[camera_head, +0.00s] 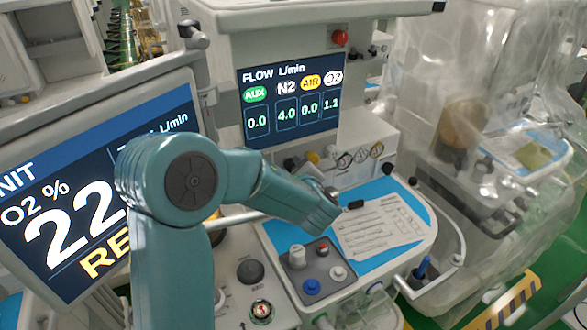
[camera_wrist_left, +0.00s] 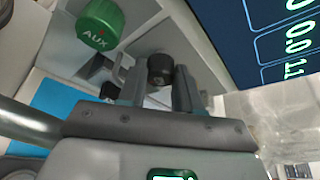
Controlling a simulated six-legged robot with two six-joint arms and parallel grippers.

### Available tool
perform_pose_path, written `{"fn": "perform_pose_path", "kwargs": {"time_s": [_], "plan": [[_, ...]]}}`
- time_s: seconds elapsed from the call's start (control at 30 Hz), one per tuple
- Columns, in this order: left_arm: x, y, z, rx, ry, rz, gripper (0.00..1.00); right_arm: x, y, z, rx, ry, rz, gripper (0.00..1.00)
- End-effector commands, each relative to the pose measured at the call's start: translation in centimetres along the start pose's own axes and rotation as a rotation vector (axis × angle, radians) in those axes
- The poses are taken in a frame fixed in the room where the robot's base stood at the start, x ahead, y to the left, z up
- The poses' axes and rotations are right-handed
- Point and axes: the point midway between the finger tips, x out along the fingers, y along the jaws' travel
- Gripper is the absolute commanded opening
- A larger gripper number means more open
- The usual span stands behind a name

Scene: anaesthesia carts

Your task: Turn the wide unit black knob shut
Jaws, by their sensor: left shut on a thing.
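The wide unit's black knob (camera_wrist_left: 160,70) shows in the left wrist view, just beside the green AUX knob (camera_wrist_left: 100,24). My left gripper (camera_wrist_left: 158,88) has one finger on each side of the black knob and is shut on it. In the head view my left arm crosses in front of the unit, and its wrist hides much of the grip. The unit's flow screen (camera_head: 290,95) reads AUX 0.0, N2 4.0, AIR 0.0 and O2 1.1. My right gripper is in neither view.
A large tilted monitor (camera_head: 60,215) stands close on the left. Below my wrist is a blue worktop with a printed sheet (camera_head: 380,228) and a tray of small knobs (camera_head: 317,272). A plastic-covered cart (camera_head: 465,110) stands at the right.

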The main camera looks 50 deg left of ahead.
Motion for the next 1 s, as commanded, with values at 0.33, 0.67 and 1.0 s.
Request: {"fn": "perform_pose_path", "kwargs": {"time_s": [0.33,0.67,1.0], "plan": [[-0.1,-0.3,-0.1,0.211,0.008,0.089,0.03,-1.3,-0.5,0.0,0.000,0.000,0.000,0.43],[-0.1,-0.3,-0.3,0.420,0.010,0.174,0.03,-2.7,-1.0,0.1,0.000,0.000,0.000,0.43],[0.0,-0.2,-0.5,0.526,0.010,0.218,0.03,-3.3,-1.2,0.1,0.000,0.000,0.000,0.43]]}}
